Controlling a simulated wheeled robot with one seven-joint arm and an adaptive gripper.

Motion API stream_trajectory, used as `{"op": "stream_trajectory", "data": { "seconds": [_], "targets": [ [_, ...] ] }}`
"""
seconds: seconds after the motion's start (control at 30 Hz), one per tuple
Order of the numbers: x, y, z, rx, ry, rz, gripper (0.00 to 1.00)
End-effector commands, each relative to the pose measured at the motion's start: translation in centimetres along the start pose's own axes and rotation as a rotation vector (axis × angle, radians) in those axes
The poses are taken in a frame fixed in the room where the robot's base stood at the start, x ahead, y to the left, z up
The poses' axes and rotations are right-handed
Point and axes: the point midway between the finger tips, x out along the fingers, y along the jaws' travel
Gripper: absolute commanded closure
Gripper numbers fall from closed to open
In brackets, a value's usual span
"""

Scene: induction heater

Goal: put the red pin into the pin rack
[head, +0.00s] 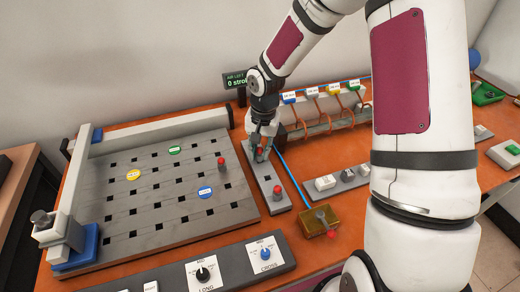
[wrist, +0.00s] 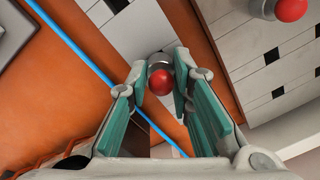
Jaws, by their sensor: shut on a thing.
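My gripper (head: 260,152) points down over the far end of a narrow grey block with square holes, which looks like the pin rack (head: 264,180). It is shut on a red pin (wrist: 159,78), whose red ball top and grey body show between the green finger pads in the wrist view. I cannot tell whether its lower end is in a hole or above the block. A second red-topped pin (head: 278,191) stands at the block's near end. A third red-topped pin (head: 221,163) stands on the large perforated plate, also in the wrist view (wrist: 291,8).
The large grey plate (head: 120,215) with coloured discs lies left of the block. A blue cable (head: 290,180) runs along the block's right. A brass-coloured box (head: 318,222) and a switch strip (head: 340,182) stand to the right. A coil unit (head: 325,115) stands behind.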

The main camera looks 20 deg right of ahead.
Motion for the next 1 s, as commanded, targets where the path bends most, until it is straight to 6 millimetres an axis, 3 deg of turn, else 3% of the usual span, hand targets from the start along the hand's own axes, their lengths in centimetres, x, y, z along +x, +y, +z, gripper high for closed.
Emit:
{"op": "stream_trajectory", "data": {
  "seconds": [1.0],
  "targets": [
    [0.87,0.05,-0.01,0.0,0.0,0.0,1.0]
  ]
}}
